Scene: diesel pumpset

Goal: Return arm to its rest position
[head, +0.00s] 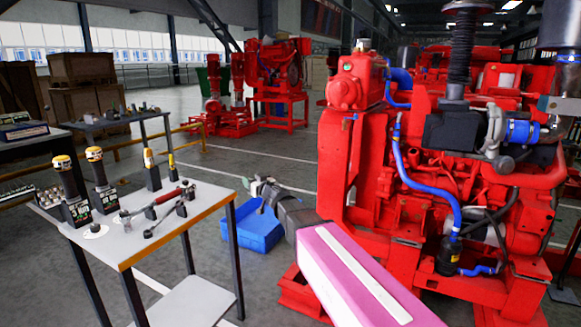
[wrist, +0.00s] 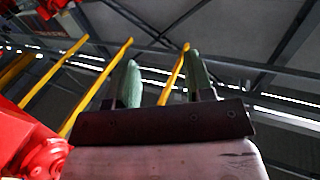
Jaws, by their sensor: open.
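My gripper (head: 257,188) is at the end of my pink and white arm in the head view. It is held up in the air between the white-topped table (head: 150,225) and the large red diesel engine (head: 420,170). In the picture it overlaps the blue bin (head: 250,236) on the floor. The wrist view shows my gripper (wrist: 163,80) with its two green fingers apart and nothing between them. Behind the fingers are roof beams and yellow bars, so the wrist camera looks upward.
The table carries two yellow-topped dark cylinders (head: 70,185), a red-handled tool (head: 165,200) and small parts. A second table (head: 110,120) and wooden crates (head: 80,70) stand behind. A smaller red pumpset (head: 275,75) stands farther back. The middle floor (head: 265,155) is open.

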